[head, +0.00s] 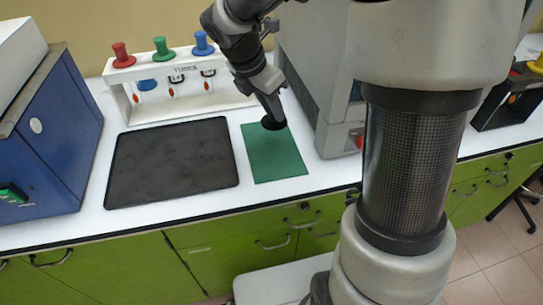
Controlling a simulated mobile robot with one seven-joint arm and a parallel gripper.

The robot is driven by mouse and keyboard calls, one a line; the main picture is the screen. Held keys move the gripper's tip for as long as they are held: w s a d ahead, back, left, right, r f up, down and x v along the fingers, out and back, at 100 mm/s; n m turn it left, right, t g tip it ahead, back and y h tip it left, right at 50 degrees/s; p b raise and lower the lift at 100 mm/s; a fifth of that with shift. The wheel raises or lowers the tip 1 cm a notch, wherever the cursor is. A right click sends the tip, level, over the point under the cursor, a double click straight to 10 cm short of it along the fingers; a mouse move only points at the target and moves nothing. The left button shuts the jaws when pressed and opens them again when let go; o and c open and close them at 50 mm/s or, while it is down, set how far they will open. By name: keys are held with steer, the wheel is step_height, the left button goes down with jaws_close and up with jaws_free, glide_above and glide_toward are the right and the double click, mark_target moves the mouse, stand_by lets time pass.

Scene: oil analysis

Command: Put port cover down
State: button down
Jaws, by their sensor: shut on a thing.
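My gripper (271,108) points down over the green mat (275,160) on the white counter. It is shut on the port cover (273,123), a small dark round piece at its fingertips. The cover is over the upper part of the green mat. I cannot tell whether it touches the mat or hangs just above it. The fingers are small and partly hidden by the wrist.
A black tray (170,163) lies left of the green mat. A white rack (175,92) with red, green and blue knobs stands behind it. A grey machine (318,75) stands close on the right, a blue one (55,140) at far left. The mat's lower part is bare.

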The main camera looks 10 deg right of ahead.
steer(key=n, duration=0.1)
steer(key=n+t+b, duration=0.1)
steer(key=n, duration=0.1)
steer(key=n+y, duration=0.1)
steer(key=shift+d+r+n, duration=0.2)
steer(key=shift+r+n, duration=0.1)
steer(key=shift+r, duration=0.05)
steer(key=n, duration=0.1)
steer(key=n+y+b, duration=0.1)
steer(key=r+n+t, duration=0.1)
steer(key=n, duration=0.1)
steer(key=shift+w+a+y+b, duration=0.1)
steer(key=shift+a+y+b, duration=0.15)
steer(key=shift+y+b, duration=0.15)
steer(key=b, duration=0.5)
glide_above(271, 149)
steer(key=shift+n, duration=0.3)
step_height(271, 149, down, 10)
steer(key=shift+f, duration=0.1)
steer(key=shift+p, duration=0.3)
steer(key=c, duration=1.6)
jaws_free()
steer(key=shift+o, duration=0.2)
